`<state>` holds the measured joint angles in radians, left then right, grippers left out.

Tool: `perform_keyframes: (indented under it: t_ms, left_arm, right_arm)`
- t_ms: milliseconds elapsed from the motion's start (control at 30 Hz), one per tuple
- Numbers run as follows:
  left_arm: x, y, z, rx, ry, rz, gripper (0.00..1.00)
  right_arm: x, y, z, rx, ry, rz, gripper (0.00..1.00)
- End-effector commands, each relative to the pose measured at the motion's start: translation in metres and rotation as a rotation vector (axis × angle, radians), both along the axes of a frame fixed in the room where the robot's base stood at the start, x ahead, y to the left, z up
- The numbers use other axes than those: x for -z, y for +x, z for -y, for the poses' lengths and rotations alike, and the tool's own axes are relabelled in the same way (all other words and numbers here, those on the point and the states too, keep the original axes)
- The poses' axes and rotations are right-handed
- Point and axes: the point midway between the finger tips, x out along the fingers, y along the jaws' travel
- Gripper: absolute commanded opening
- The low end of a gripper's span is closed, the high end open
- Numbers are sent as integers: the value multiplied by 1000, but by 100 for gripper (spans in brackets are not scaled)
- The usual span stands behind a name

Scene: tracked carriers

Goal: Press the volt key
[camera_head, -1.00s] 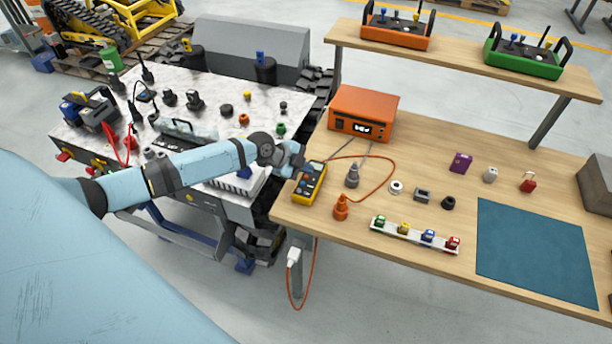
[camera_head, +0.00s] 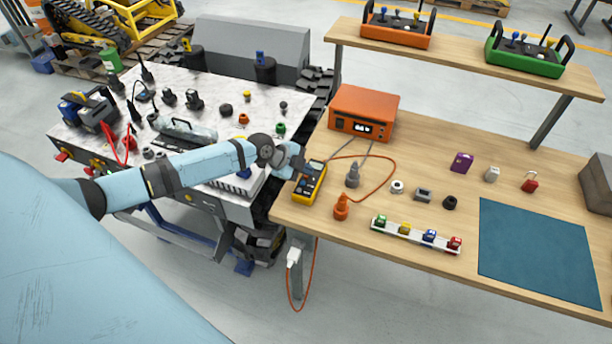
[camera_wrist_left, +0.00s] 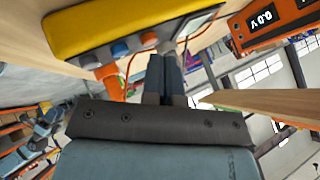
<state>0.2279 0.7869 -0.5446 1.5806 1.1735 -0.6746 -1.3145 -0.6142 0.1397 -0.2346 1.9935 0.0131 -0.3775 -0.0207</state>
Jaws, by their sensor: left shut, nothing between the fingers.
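The yellow multimeter (camera_head: 308,192) lies on the wooden bench near its left edge, beside the orange power unit. I cannot read which one is the volt key. My left gripper (camera_head: 300,168) is over the multimeter's upper left part. My right gripper is not in view.
The orange power unit (camera_head: 362,113) stands behind the meter; its display reads 0.0V in the left wrist view (camera_wrist_left: 262,19). A grey probe (camera_head: 352,176) and an orange connector (camera_head: 341,208) stand just right of the meter. An orange cable loops beside them.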

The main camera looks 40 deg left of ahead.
Motion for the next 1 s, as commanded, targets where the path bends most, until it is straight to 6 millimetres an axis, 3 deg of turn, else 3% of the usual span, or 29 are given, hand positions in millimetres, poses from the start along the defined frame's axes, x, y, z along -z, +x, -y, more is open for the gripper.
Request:
perform_keyframes:
  t_ms: [1000]
  left_arm:
    - [8, 0, 0, 1, 0, -1, 0]
  right_arm:
    - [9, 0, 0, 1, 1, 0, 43]
